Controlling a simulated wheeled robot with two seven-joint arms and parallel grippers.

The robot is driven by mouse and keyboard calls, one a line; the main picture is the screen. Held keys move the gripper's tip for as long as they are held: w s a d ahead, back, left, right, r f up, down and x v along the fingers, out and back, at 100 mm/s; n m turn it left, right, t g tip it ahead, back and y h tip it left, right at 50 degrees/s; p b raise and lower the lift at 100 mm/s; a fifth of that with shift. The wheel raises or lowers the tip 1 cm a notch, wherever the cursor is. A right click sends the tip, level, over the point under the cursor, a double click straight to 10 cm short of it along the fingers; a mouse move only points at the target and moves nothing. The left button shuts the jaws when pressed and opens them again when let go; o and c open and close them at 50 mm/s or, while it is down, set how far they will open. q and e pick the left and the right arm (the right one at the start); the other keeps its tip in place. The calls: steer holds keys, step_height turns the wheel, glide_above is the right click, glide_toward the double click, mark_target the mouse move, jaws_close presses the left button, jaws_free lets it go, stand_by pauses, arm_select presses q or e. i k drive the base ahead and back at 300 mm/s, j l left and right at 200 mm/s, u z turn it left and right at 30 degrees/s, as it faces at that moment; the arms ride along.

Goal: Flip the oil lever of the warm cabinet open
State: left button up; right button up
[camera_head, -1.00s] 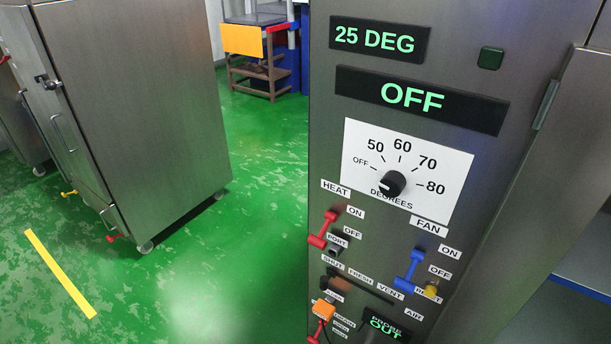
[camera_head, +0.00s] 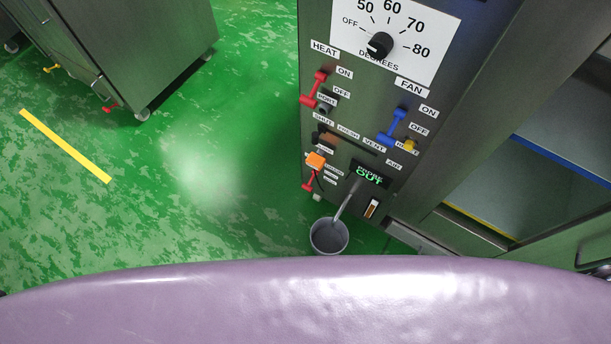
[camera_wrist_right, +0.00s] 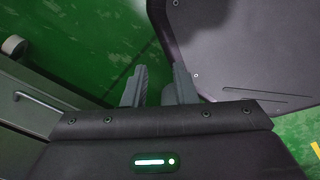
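A steel control cabinet (camera_head: 440,130) with HEAT and FAN labels stands right of centre in the head view. On its front are a red heat lever (camera_head: 315,90), a blue fan lever (camera_head: 396,125), an orange part (camera_head: 316,160) and a small red lever (camera_head: 309,181) low down beside tiny labels. I cannot read an oil label on any of them. My right gripper (camera_wrist_right: 159,82) shows only in the right wrist view; its fingers are apart with nothing between them, away from the levers. My left gripper is in neither current view.
A grey bucket (camera_head: 329,236) stands on the floor below the panel, with a rod reaching into it. Another steel cabinet (camera_head: 140,45) on casters stands at upper left, with red and yellow levers low down. Green floor (camera_head: 200,190) between them is clear.

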mark_target(307, 186)
steer(key=i+j+z, duration=0.1)
steer(key=z, duration=0.3)
steer(key=j+z, duration=0.25)
steer(key=z, duration=0.2)
steer(key=i+j+z, duration=0.1)
steer(key=j+z, duration=0.15)
steer(key=z, duration=0.15)
steer(key=j+z, duration=0.15)
steer(key=j, duration=0.55)
steer(key=j+z, duration=0.15)
steer(key=j, duration=0.55)
steer(key=j+z, duration=0.2)
steer(key=j, duration=0.45)
steer(key=k+j+z, duration=0.15)
steer(key=j, duration=0.9)
steer(key=k+j, duration=0.15)
steer(key=j, duration=0.25)
